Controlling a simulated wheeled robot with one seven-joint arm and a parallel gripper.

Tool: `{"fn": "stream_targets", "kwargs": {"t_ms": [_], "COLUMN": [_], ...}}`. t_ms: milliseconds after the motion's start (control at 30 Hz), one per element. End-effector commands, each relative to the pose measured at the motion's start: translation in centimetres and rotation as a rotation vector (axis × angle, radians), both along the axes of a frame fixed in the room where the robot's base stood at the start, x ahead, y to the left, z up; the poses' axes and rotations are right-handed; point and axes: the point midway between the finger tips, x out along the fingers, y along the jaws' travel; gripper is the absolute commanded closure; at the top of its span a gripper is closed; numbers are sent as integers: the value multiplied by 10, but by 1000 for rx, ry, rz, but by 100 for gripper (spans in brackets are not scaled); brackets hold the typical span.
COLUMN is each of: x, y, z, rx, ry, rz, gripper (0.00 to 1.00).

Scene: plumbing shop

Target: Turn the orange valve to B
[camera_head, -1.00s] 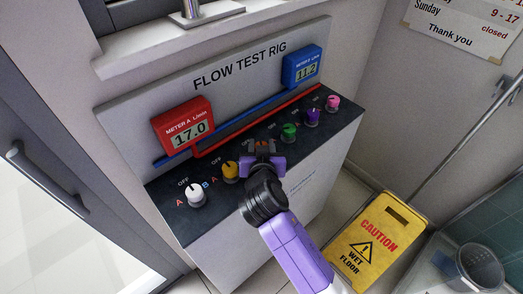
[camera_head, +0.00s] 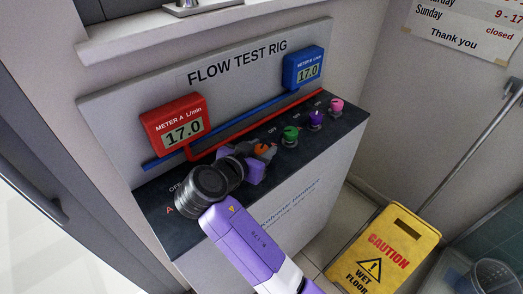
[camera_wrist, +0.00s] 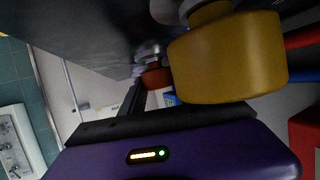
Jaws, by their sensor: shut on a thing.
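The orange valve (camera_head: 262,148) is a small knob in the row on the dark panel of the flow test rig. In the wrist view the orange valve (camera_wrist: 156,78) shows partly beyond a large yellow valve (camera_wrist: 228,58). Red meter A (camera_head: 184,134) reads 17.0, and blue meter B (camera_head: 308,73) also reads 17.0.
Green (camera_head: 290,133), purple (camera_head: 315,119) and pink (camera_head: 336,105) valves stand to the right on the panel. In the head view my wrist covers the yellow and white valves. A yellow wet-floor sign (camera_head: 385,250) stands on the floor at the right.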

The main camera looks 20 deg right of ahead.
Motion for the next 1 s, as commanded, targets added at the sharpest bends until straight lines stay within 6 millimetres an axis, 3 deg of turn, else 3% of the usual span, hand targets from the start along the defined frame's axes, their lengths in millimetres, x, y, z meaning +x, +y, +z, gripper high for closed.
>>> {"fn": "stream_targets", "kwargs": {"t_ms": [300, 333, 433, 767, 1000], "x": [0, 0, 0, -1, -16], "y": [1, 0, 0, 1, 22], "z": [-2, -2, -1, 0, 10], "rx": [2, 2, 2, 0, 1], "ry": [3, 3, 3, 1, 0], "rz": [0, 0, 0, 0, 3], "gripper": [100, 61, 41, 41, 41]}}
